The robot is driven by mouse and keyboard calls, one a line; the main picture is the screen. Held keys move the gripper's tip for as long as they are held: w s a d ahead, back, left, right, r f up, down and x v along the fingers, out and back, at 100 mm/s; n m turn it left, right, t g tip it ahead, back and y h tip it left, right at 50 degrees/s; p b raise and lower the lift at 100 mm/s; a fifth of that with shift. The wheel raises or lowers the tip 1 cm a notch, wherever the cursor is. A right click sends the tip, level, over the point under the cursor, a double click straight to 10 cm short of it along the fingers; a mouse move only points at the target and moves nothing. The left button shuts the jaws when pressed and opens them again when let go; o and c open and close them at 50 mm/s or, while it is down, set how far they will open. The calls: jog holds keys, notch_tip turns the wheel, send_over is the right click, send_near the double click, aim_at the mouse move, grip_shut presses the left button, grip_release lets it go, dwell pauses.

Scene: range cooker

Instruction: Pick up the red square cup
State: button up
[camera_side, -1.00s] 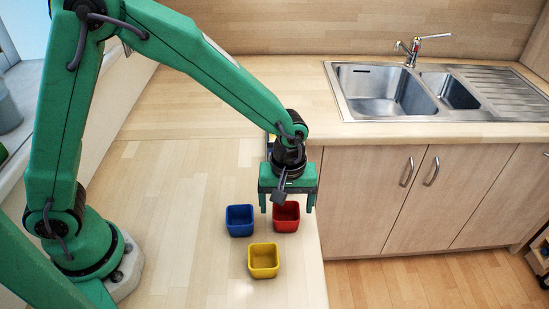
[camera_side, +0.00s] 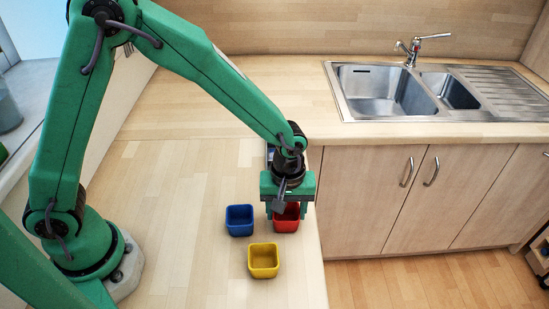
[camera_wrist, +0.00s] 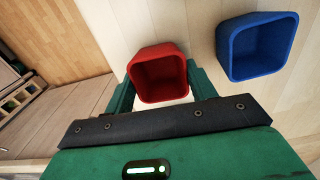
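The red square cup (camera_side: 287,224) stands upright on the wooden counter near its right edge, partly hidden by my gripper in the side view. In the wrist view, the red cup (camera_wrist: 158,76) shows its open top between my two fingers. My gripper (camera_side: 287,211) points down over the cup, with one finger on each side of it. In the wrist view, the fingers of my gripper (camera_wrist: 160,84) lie close against the cup's opposite walls. They look shut on it.
A blue square cup (camera_side: 240,220) stands just left of the red one, with a small gap. A yellow square cup (camera_side: 264,261) stands in front. The counter (camera_side: 180,220) is clear to the left. A sink (camera_side: 385,93) is at the back right.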

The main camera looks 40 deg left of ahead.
jog(key=shift+c, duration=0.5)
jog(key=shift+r, duration=0.15)
jog(key=shift+r, duration=0.9)
notch_tip(320, 180, up, 2)
jog(key=shift+s+d+r, duration=0.1)
jog(key=shift+r, duration=0.1)
jog(key=s+d+r, duration=0.6)
jog(key=s, duration=0.3)
jog(key=shift+s+r, duration=0.3)
jog(key=shift+s, duration=0.1)
jog(key=shift+w, duration=0.1)
